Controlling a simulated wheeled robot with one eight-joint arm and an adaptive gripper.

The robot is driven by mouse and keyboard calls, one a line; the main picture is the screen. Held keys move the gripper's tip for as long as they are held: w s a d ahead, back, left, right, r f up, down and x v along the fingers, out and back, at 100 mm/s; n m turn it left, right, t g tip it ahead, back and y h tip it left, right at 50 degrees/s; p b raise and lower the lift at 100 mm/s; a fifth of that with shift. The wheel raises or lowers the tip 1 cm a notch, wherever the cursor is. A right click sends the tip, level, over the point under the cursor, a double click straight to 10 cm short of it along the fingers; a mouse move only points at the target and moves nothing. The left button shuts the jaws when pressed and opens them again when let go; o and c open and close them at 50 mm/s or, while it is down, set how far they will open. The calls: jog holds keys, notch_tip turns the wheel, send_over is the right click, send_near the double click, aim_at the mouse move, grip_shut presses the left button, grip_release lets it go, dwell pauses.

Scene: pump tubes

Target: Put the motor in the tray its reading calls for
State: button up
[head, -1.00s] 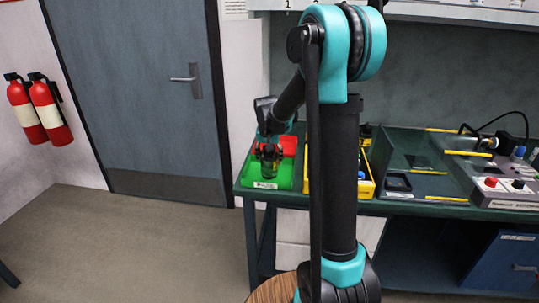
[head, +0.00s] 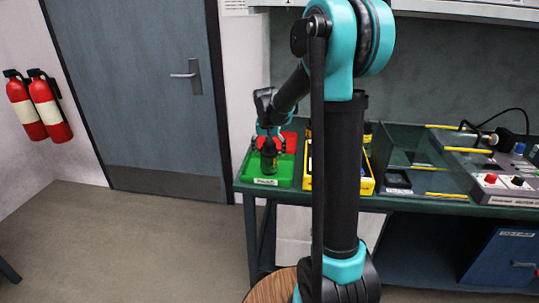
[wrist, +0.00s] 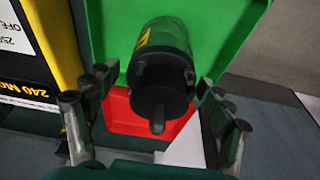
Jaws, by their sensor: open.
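The motor (head: 268,161) is a dark cylinder with a yellow marking. It is at the green tray (head: 285,181) on the left end of the bench, and appears to stand in it. In the wrist view the motor (wrist: 165,60) shows its dark end and short shaft against the green tray (wrist: 225,28). My gripper (head: 268,138) is just above the motor. In the wrist view the fingers of my gripper (wrist: 152,118) are spread on either side of the motor's shaft end, with gaps visible. A red tray (head: 290,141) lies behind the green one.
Further right are a dark stand with yellow strips (head: 445,195) and a grey instrument box (head: 510,188) with knobs. Bench edge and floor lie left of the trays.

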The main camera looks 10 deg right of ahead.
aim_at(269, 155)
jog(key=v, duration=0.9)
jog(key=shift+s+r, duration=0.15)
jog(key=shift+r, duration=0.25)
jog(key=shift+s+d, duration=0.1)
jog(key=shift+s, duration=0.3)
jog(key=s+d+f+n, duration=0.1)
jog(key=s+f, duration=0.4)
jog(key=s, duration=0.4)
jog(key=s+d+f+n+t, duration=0.1)
jog(key=s+d+f, duration=0.1)
jog(key=s+f, duration=0.4)
jog(key=s+d+f+n+y, duration=0.1)
jog(key=s+f, duration=0.4)
jog(key=s, duration=0.7)
jog(key=shift+s+d+f+n, duration=0.2)
jog(key=shift+d+f+n, duration=0.1)
jog(key=shift+f, duration=0.1)
